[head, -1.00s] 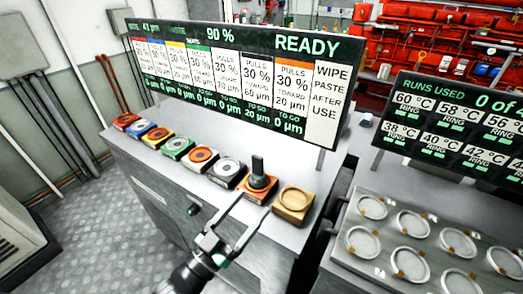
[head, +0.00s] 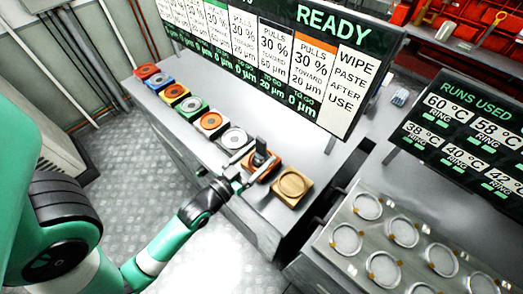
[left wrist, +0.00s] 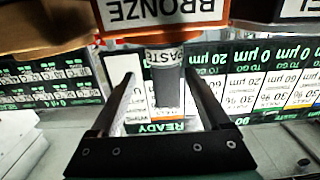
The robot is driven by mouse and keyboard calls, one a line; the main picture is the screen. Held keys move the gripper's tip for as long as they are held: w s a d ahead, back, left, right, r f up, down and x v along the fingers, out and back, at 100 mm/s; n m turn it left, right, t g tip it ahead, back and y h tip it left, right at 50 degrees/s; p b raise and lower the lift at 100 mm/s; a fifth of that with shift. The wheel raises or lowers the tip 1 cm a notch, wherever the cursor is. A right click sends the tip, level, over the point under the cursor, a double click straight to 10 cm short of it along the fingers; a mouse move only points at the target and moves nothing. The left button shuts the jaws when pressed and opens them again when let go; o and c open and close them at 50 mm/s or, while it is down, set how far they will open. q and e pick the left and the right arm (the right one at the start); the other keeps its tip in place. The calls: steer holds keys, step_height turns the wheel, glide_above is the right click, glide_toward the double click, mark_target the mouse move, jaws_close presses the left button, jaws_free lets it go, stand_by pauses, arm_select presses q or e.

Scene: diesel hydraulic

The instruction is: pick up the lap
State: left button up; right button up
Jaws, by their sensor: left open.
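The lap (head: 260,146) has a dark upright handle and sits on the orange stand near the right end of the bench row. My left gripper (head: 253,161) is open, with its fingers reaching to the handle. In the left wrist view, the lap's dark handle (left wrist: 168,90) stands between the two open fingers (left wrist: 160,82), with a gap visible beside it. An orange block marked BRONZE (left wrist: 165,32) is just beyond, with a pale PASTE label beneath it. The lap's lower part is partly hidden by the gripper. My right gripper is not in view.
A wooden-coloured stand (head: 291,186) is to the right of the lap. A grey-white disc stand (head: 235,139) is to its left, with several coloured stands beyond. A READY display (head: 320,50) rises behind. A tray of rings (head: 347,240) is at right.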

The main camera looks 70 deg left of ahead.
arm_select(q)
steer(key=w+a, duration=0.1)
steer(key=w, duration=0.1)
steer(key=w+a+r+p, duration=0.1)
steer(key=a, duration=0.1)
steer(key=shift+w, duration=0.4)
steer(key=shift+w+a+f, duration=0.1)
steer(key=shift+w+a, duration=0.05)
steer(key=shift+w, duration=0.15)
jaws_close()
